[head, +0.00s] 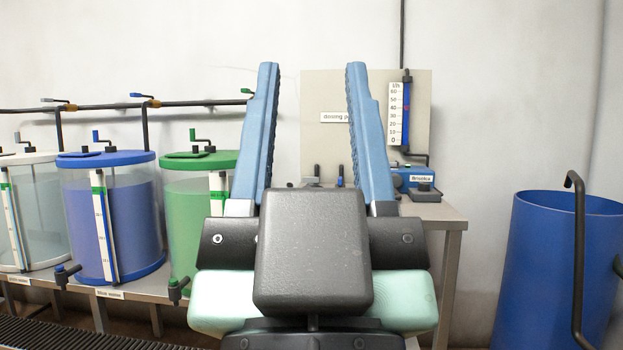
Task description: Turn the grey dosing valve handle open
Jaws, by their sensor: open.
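My gripper (312,68) is in the middle of the head view, its two blue fingers spread wide and pointing up, with nothing between them. Behind it stands a beige panel (320,90) with a label beginning "dosing p", partly covered by the right finger. Low between the fingers, a small dark grey upright handle (317,171) and a small blue one (340,178) show at the panel's foot. I cannot tell which part is the dosing valve handle or how it is turned. My gripper's body hides what lies below them.
A blue pump-like box (400,180) and a flow scale (396,114) are right of the right finger. Green (180,200), blue (130,220) and clear (40,220) tanks stand left. A blue barrel (540,260) and a dark bent pipe (579,250) stand right.

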